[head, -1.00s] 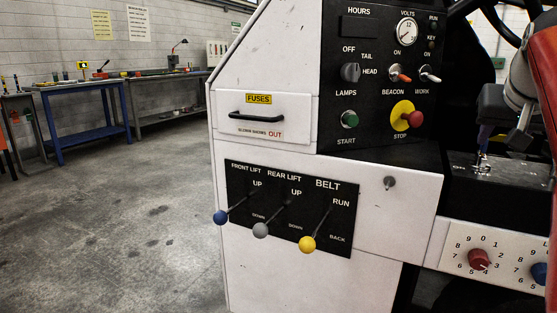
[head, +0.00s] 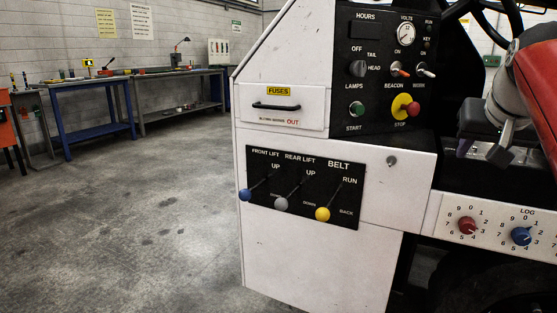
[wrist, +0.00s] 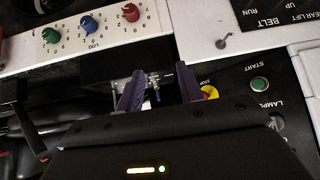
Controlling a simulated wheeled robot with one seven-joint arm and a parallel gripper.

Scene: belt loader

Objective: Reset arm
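My gripper (wrist: 161,72) is open in the wrist view, its two dark purple fingers apart with nothing clearly held between them. A small metal fitting (wrist: 126,84) in the dark recess shows beside and behind the left finger; I cannot tell whether they touch. In the head view my arm (head: 538,75) comes in from the right edge, and its end hangs over the dark recess right of the control panel (head: 375,120). The fingertips are hard to make out there.
The white loader body (head: 315,255) carries blue, grey and yellow levers (head: 322,214), a red stop button (head: 412,109) and red and blue number dials (head: 521,236). A steering wheel (head: 510,22) is at upper right. The floor (head: 150,230) at left is clear before the blue bench (head: 95,129).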

